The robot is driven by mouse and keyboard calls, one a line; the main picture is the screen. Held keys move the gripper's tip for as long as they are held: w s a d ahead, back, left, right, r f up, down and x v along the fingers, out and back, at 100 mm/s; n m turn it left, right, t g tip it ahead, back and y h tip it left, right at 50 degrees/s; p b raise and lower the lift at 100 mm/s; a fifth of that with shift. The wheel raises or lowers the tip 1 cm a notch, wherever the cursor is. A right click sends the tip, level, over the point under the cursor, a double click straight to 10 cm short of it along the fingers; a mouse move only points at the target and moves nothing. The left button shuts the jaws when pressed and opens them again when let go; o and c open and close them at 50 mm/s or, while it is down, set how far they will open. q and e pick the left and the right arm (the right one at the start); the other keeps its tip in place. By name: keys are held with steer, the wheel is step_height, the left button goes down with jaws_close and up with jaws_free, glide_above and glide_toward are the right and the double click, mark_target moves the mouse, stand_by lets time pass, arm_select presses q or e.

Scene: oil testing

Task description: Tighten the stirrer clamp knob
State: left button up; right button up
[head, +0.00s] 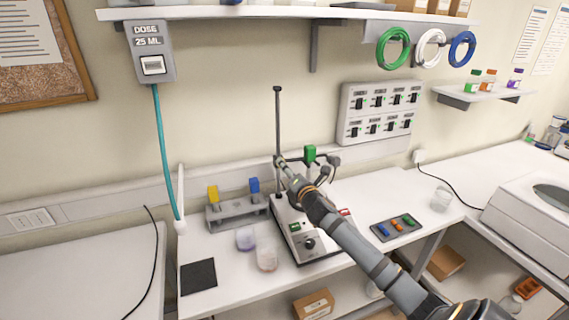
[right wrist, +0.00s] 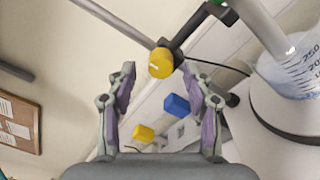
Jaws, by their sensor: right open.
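The stirrer stand's rod (head: 278,120) rises behind the grey stirrer base (head: 293,247) in the head view. In the right wrist view, a round yellow knob (right wrist: 160,62) with a pale mark sits at the end of the dark clamp arm (right wrist: 197,32). My right gripper (right wrist: 158,72) is open, with a finger on each side of the knob's line and clear gaps to both. The head view shows the right gripper (head: 285,168) near the rod, largely covering the knob area. My left gripper is not in view.
A rack (head: 232,213) with yellow and blue-topped items stands left of the base. Two small containers (head: 245,239) (head: 267,258) and a dark mat (head: 198,275) lie in front. A marked glass vessel (right wrist: 300,70) is close on the right of the wrist view.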

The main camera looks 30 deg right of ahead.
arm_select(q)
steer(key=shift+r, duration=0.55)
arm_select(e)
steer(key=shift+w+d, duration=0.25)
steer(key=shift+w, duration=0.8)
steer(key=shift+c, duration=0.2)
jaws_close()
